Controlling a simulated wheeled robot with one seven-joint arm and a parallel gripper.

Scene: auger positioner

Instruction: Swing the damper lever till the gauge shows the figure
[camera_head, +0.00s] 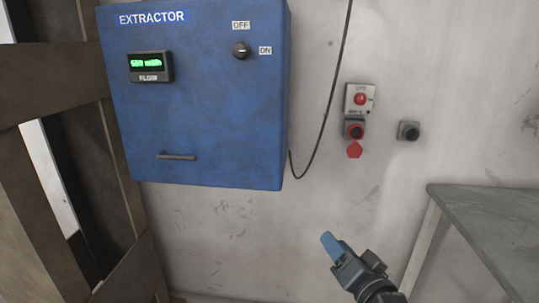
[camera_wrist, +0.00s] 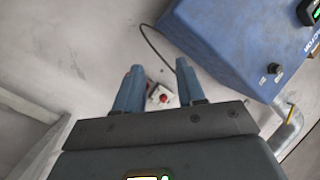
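The gauge (camera_head: 151,65) is a small dark box labelled FLOW on the blue EXTRACTOR cabinet (camera_head: 205,115). Its green digits are blurred and look like 680 or similar. Part of the gauge shows at the top right corner of the wrist view (camera_wrist: 308,12). My gripper (camera_head: 330,243) is low in front of the wall, right of and below the cabinet. In the wrist view my gripper (camera_wrist: 158,72) has its two blue fingers apart with nothing held between them.
A rotary knob (camera_head: 241,50) marked OFF and ON is on the cabinet, with a bar handle (camera_head: 176,156) below. A grey table (camera_head: 495,215) stands right.

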